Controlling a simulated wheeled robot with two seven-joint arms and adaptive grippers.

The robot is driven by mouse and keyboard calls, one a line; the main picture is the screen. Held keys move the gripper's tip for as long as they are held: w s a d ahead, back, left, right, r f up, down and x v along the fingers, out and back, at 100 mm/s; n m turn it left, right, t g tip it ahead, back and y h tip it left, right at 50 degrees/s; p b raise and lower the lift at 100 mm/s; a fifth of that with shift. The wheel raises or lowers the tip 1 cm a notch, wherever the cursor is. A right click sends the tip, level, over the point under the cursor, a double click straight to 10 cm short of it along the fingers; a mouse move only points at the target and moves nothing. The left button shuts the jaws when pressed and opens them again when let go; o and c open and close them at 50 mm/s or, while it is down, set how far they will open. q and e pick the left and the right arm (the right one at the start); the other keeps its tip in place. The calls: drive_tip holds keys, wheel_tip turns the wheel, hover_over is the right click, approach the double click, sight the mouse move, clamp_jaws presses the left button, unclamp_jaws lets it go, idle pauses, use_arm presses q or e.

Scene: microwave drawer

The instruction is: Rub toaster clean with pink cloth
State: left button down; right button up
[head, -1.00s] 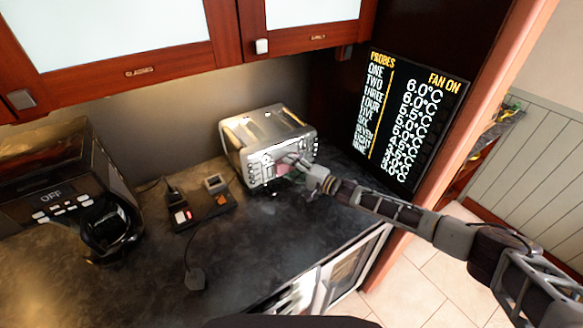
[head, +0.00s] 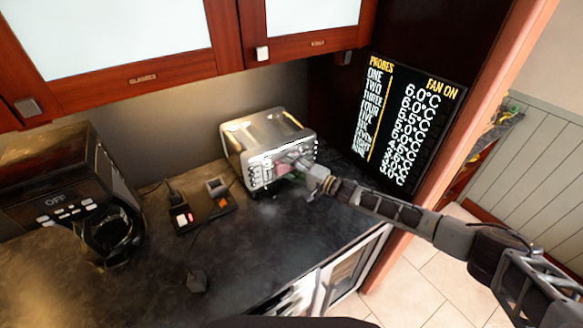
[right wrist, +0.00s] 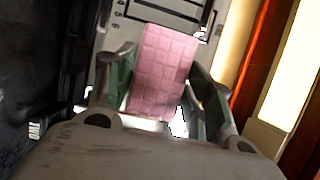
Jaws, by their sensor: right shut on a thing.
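The silver toaster (head: 266,130) stands on the dark counter against the back wall, with its front panel of knobs facing me. My right gripper (head: 294,164) is at that front panel, shut on the pink cloth (head: 283,170). In the right wrist view, the pink checkered cloth (right wrist: 163,65) hangs between the two fingers of the gripper (right wrist: 160,100), against or very near the toaster front. I cannot tell for certain whether it touches. My left gripper is not in view.
A coffee machine (head: 65,180) stands at the left of the counter (head: 255,240). A probe temperature display (head: 410,120) is behind my right arm. Wooden cabinets (head: 110,45) hang above.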

drive_tip(key=shift+f, duration=0.1)
drive_tip(key=shift+s+d+p, duration=0.45)
drive_tip(key=shift+s+d, duration=0.25)
drive_tip(key=shift+s, duration=0.3)
drive_tip(key=shift+s+d, duration=0.65)
drive_tip(key=shift+s, duration=0.35)
drive_tip(key=shift+s+d, duration=0.65)
drive_tip(key=shift+s, duration=0.3)
